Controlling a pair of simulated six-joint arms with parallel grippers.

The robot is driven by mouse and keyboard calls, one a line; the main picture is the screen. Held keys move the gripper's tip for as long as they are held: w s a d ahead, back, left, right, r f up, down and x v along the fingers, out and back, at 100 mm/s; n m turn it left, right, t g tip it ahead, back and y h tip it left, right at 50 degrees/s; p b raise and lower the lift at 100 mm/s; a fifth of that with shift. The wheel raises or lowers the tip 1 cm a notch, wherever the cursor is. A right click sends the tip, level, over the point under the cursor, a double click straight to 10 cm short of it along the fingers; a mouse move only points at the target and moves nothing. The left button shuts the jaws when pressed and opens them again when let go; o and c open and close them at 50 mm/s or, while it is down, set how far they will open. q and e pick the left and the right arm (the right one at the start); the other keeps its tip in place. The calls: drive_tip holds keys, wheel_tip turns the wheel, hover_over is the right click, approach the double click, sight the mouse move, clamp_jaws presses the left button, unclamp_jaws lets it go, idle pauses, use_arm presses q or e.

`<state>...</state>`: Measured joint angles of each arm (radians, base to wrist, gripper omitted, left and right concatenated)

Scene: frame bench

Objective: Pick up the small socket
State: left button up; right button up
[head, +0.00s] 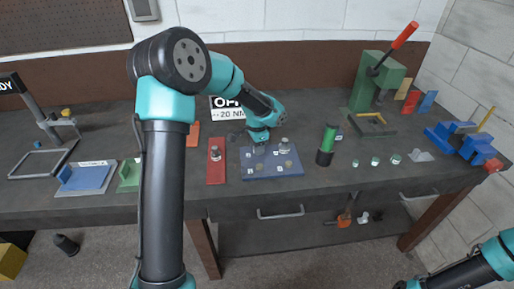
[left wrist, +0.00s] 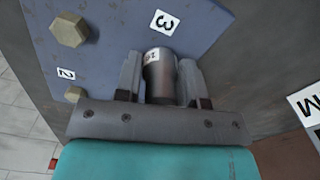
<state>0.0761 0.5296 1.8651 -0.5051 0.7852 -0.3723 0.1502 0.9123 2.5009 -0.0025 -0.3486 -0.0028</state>
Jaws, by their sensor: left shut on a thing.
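My left gripper (head: 258,139) is over the back left part of the blue plate (head: 273,175) in the head view. In the left wrist view its two fingers (left wrist: 160,78) are shut on the small socket (left wrist: 159,70), a grey metal cylinder with a printed label. The blue plate (left wrist: 110,45) lies behind the socket, with number tags 3 and 2 and hex bolt heads (left wrist: 68,30). I cannot tell whether the socket touches the plate. In the head view the gripper mostly hides the socket. My right arm shows at the bottom right, but its gripper is out of view.
A red mat (head: 216,176) with a metal piece (head: 215,153) lies left of the plate. A green press (head: 375,82) with a red-handled lever stands at the back right.

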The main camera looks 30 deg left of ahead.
use_arm(q)
wheel_tip(320, 180, up, 3)
drive_tip(key=shift+r, duration=0.15)
drive_tip(key=s+d, duration=0.2)
drive_tip(key=s, duration=0.2)
drive_tip(key=s+d, duration=0.3)
drive_tip(key=s, duration=0.2)
drive_tip(key=s+d+r, duration=0.1)
drive_tip(key=s+d, duration=0.2)
drive_tip(key=s, duration=0.1)
drive_tip(key=shift+s+d+r, duration=0.1)
drive_tip(key=shift+s+d, duration=0.1)
drive_tip(key=shift+s, duration=0.15)
